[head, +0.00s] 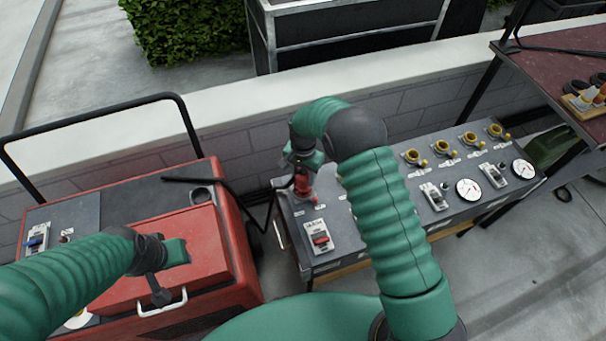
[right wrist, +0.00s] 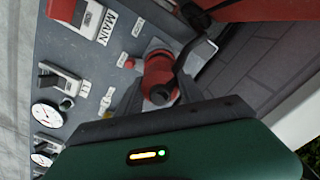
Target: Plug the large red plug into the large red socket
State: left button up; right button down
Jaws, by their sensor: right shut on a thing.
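The large red plug (head: 302,185) stands roughly upright at the left end of the grey panel (head: 330,265). My right gripper (head: 303,168) is shut on it from above. In the right wrist view the red plug (right wrist: 158,72) sits between the two dark fingers of the right gripper (right wrist: 158,95). The plug is at the spot of the large red socket, which it mostly hides. I cannot tell whether it is fully seated or just above. My left gripper (head: 165,275) hangs over the red cart, apart from the panel; its jaw opening is unclear.
A MAIN switch with a red lever (head: 320,240) is near the plug. Several yellow sockets (head: 445,150) and dials (head: 468,190) line the panel to the right. The red cart (head: 190,250) with a black handle stands left. A dark red table (head: 560,75) is at far right.

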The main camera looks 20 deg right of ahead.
jog(key=shift+f+b, duration=0.55)
jog(key=shift+f, duration=0.45)
jog(key=shift+c, duration=1.8)
grip_release()
jog(key=shift+r, duration=0.1)
jog(key=shift+r+p, duration=1.95)
jog(key=shift+r, duration=0.45)
